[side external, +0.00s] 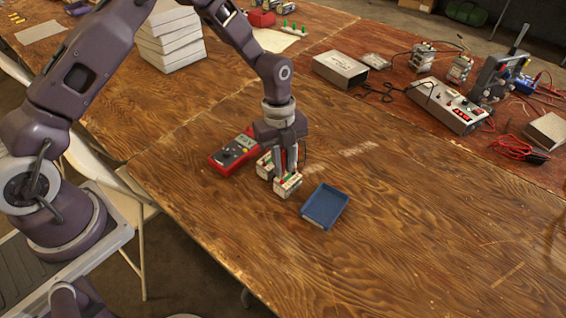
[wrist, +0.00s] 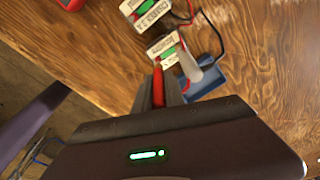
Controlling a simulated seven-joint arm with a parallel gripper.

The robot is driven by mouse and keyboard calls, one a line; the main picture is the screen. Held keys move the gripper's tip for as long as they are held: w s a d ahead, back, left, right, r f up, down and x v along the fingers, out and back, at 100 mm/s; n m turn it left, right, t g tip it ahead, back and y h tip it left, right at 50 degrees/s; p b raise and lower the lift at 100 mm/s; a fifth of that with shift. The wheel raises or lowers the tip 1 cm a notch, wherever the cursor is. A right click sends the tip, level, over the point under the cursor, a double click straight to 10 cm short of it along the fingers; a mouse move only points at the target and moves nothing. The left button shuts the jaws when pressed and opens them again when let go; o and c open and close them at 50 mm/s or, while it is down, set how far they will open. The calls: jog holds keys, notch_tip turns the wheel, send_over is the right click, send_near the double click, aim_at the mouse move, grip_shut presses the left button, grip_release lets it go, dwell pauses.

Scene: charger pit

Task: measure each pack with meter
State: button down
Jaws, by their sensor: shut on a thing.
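Two white packs with green tops stand close together on the wooden table: one (side external: 265,166) behind, the other (side external: 288,186) in front. Both show in the wrist view, the farther (wrist: 147,13) at the top edge and the nearer (wrist: 166,48) just beyond my fingertips. My gripper (side external: 286,165) points down over the packs. In the wrist view my gripper (wrist: 160,88) is shut on a red probe (wrist: 158,86); its tip is by the nearer pack, and I cannot tell whether they touch. The red meter (side external: 234,152) lies left of the packs.
A blue tray (side external: 325,206) sits right of the front pack. Black and red leads (wrist: 190,14) run beside the packs. A metal box (side external: 340,69) and a grey power supply (side external: 448,105) stand at the back. The table's front right is clear.

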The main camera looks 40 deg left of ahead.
jog(key=shift+f, duration=0.9)
dwell(1.4)
jog(key=c, duration=1)
grip_release()
jog(key=shift+r, duration=3.75)
